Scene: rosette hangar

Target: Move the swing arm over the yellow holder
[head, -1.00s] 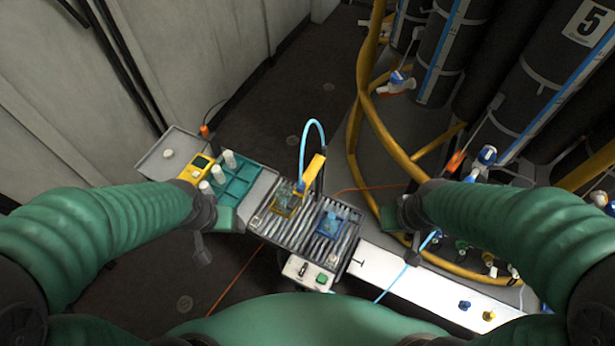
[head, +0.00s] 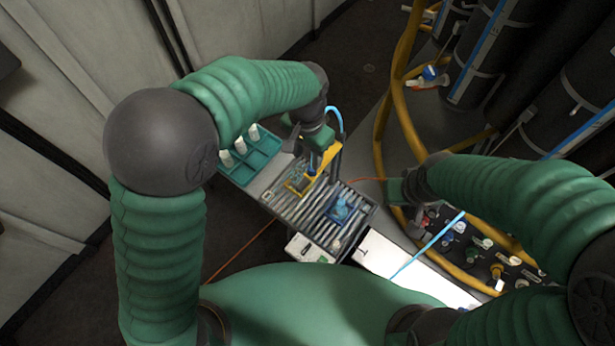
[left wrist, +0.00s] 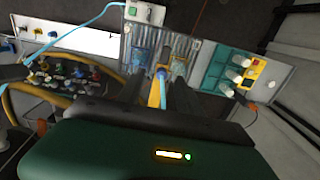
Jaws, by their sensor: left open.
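The swing arm (head: 328,154) is a short yellow bar with a light blue hose, above the ribbed plate (head: 305,213). It also shows in the left wrist view (left wrist: 154,94), where its blue tip lies between the two holders. The yellow holder (head: 297,186) sits on the plate, partly hidden by my left gripper and the arm. The blue holder (head: 342,210) is to its right. My left gripper (head: 308,152) is open, pointing down, with its fingers on either side of the yellow bar; contact cannot be told. My right gripper (head: 410,212) hangs apart, right of the plate; its jaws are unclear.
A teal rack (head: 255,165) with white vials stands left of the plate. A control box (head: 308,248) with a green button is at its front. A white panel (head: 385,262), a curved yellow rail (head: 402,110) and several valves (head: 459,227) are on the right.

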